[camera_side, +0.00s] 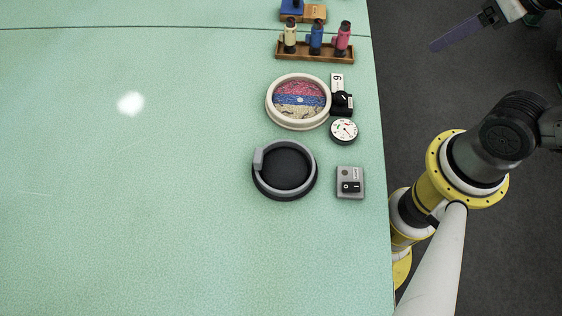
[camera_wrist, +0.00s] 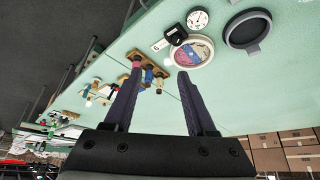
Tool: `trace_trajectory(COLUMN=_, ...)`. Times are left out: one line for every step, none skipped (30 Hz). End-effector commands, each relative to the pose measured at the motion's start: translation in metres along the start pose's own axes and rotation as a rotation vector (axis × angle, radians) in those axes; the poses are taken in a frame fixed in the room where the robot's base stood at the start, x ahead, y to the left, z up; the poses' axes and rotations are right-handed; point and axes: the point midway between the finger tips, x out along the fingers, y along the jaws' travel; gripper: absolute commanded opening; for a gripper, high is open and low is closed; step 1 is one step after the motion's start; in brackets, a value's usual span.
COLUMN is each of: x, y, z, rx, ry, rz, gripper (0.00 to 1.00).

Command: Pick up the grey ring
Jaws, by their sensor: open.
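The grey ring (camera_side: 258,161), with a raised tab at its upper left, sits on a round black base on the green table in the side view. It also shows at the top right of the wrist view (camera_wrist: 264,44), tab toward the bottom. My gripper (camera_side: 436,46) is at the top right of the side view, beyond the table's right edge and well apart from the ring. In the wrist view its two long purple fingers (camera_wrist: 160,71) are spread with nothing between them. In the side view only one finger shows clearly.
A cream-rimmed round frame (camera_side: 269,112) with coloured tufting lies above the ring. Beside it are a black-and-white knob unit (camera_side: 342,101), a dial (camera_side: 344,131) and a grey switch box (camera_side: 350,174). A wooden rack (camera_side: 291,57) holds coloured spools. The table's left is clear.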

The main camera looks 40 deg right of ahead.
Motion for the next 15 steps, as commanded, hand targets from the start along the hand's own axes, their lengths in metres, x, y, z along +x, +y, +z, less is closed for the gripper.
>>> trace_trajectory(x=0.000, y=0.000, z=0.000, rx=0.000, ry=0.000, rz=0.000, gripper=0.56)
trace_trajectory(x=0.000, y=0.000, z=0.000, rx=0.000, ry=0.000, rz=0.000, gripper=0.56)
trace_trajectory(x=0.000, y=0.000, z=0.000, rx=0.000, ry=0.000, rz=0.000, gripper=0.56)
trace_trajectory(x=0.000, y=0.000, z=0.000, rx=0.002, ry=0.000, rz=0.000, gripper=0.56)
trace_trajectory(x=0.000, y=0.000, z=0.000, rx=0.007, ry=0.000, rz=0.000, gripper=0.56)
trace_trajectory(x=0.000, y=0.000, z=0.000, rx=0.021, ry=0.000, rz=0.000, gripper=0.56)
trace_trajectory(x=0.000, y=0.000, z=0.000, rx=0.038, ry=-0.001, rz=0.000, gripper=0.56)
trace_trajectory(x=0.000, y=0.000, z=0.001, rx=0.061, ry=-0.002, rz=0.000, gripper=0.56)
trace_trajectory(x=0.000, y=0.000, z=0.001, rx=0.103, ry=-0.004, rz=-0.001, gripper=0.56)
trace_trajectory(x=-0.002, y=-0.001, z=-0.001, rx=0.140, ry=-0.002, rz=-0.003, gripper=0.56)
trace_trajectory(x=-0.004, y=-0.001, z=-0.004, rx=0.184, ry=0.004, rz=-0.005, gripper=0.56)
trace_trajectory(x=-0.008, y=-0.002, z=-0.009, rx=0.247, ry=0.015, rz=-0.010, gripper=0.56)
trace_trajectory(x=-0.011, y=-0.003, z=-0.014, rx=0.299, ry=0.019, rz=-0.015, gripper=0.56)
trace_trajectory(x=-0.013, y=-0.004, z=-0.020, rx=0.351, ry=0.020, rz=-0.019, gripper=0.56)
trace_trajectory(x=-0.016, y=-0.006, z=-0.030, rx=0.418, ry=0.016, rz=-0.027, gripper=0.56)
